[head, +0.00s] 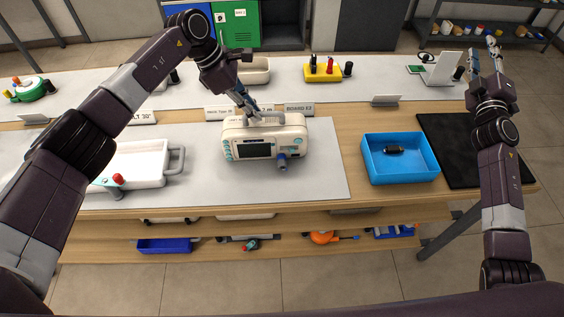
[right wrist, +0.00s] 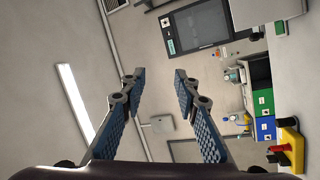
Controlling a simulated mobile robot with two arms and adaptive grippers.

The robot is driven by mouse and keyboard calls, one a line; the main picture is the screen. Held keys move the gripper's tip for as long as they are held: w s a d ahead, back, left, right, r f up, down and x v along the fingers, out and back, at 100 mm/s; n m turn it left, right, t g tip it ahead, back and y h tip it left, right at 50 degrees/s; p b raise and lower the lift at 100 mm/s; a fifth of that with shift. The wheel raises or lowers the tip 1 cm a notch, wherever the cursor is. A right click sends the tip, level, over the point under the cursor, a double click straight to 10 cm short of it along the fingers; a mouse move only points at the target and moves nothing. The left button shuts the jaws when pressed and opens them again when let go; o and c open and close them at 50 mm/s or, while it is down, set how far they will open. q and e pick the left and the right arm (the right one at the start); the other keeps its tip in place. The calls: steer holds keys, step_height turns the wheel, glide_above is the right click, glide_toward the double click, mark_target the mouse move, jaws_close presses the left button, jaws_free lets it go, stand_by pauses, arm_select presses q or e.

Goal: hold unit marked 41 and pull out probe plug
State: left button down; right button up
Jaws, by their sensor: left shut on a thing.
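A cream monitor unit (head: 239,133) with a dark screen and teal buttons stands on the grey mat of the bench; I cannot read a number 41 on it. A blue-grey plug (head: 282,161) sticks out of its front at the lower right. My left gripper (head: 255,116) is shut on the unit's top handle (head: 276,119). My right gripper (head: 484,60) is raised at the far right, away from the unit, with its fingers apart. It also shows open and empty in the right wrist view (right wrist: 157,80).
A blue tray (head: 402,178) right of the unit holds a small dark item (head: 394,150). A black mat (head: 452,150) lies further right. A white tray (head: 140,180) stands left of the unit. Label signs (head: 299,108) stand behind it. The mat in front of the unit is clear.

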steer(key=w+a+r+t+y, duration=0.1)
steer(key=a+r+y, duration=0.1)
steer(key=a+r, duration=0.45)
steer(key=m+g+y, duration=0.4)
steer(key=m+g, duration=0.1)
steer(key=m, duration=0.3)
glide_above(282, 165)
steer(key=w+d, duration=0.1)
steer(key=d, duration=0.5)
step_height(282, 165, down, 20)
steer(key=f, duration=0.1)
steer(key=s+a+f+g, duration=0.1)
steer(key=s+a+f, duration=0.1)
steer(key=s+a+f+m+g, duration=0.1)
steer(key=s+f, duration=0.1)
steer(key=s, duration=0.1)
steer(key=s+a+f+g, duration=0.1)
steer(key=s+a+f, duration=0.1)
steer(key=s+f, duration=0.1)
steer(key=shift+s+a+m, duration=0.2)
steer(key=shift+a+m, duration=0.15)
steer(key=shift+m, duration=0.05)
steer(key=shift+s+f+g, duration=0.1)
steer(key=shift+f+g, duration=0.1)
steer(key=shift+g, duration=0.1)
steer(key=shift+a+f, duration=0.1)
steer(key=shift+f, duration=0.1)
steer(key=shift+x, duration=4.3)
